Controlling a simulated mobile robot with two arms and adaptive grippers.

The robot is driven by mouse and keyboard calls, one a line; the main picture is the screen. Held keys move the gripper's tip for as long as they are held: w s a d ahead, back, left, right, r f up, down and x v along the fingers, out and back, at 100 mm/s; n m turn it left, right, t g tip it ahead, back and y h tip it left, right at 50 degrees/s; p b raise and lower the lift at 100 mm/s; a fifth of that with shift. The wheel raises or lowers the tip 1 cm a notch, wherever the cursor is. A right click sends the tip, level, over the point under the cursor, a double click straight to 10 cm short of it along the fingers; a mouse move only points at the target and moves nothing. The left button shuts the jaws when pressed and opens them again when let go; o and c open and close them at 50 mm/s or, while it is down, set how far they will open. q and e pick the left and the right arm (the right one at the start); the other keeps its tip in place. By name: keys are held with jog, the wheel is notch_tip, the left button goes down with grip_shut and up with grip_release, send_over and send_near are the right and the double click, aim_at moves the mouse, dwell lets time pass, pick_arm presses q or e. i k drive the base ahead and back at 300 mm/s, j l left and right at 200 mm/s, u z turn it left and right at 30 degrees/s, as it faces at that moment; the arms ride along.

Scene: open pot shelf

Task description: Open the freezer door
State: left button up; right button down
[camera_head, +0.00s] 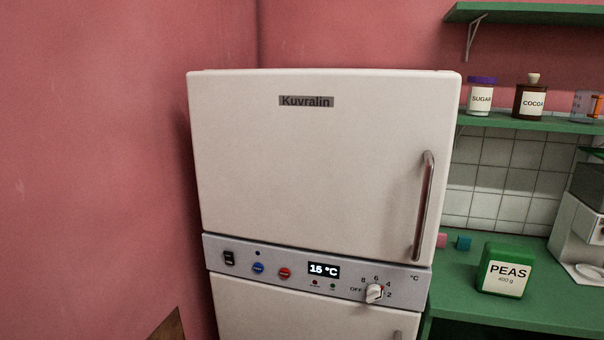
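The white fridge-freezer stands in the middle of the head view. Its upper door (310,170) carries the name "Kuvralin" and looks shut, with a long metal handle (424,206) upright along its right side. A grey control panel (230,270) runs below it, with buttons, a dial and a display reading 15 °C. The top of a lower door (270,317) shows under the panel, with the upper end of its handle (397,335) at the bottom edge. Most of the lower door is out of frame. Neither of my grippers is in view.
A green counter (470,275) on the right holds a green PEAS box (505,270), small pink and blue blocks and a white machine (580,230). A green shelf (540,124) above holds jars. Pink walls stand behind and to the left.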

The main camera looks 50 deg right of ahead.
aim_at(350, 162)
jog(key=z, duration=1.45)
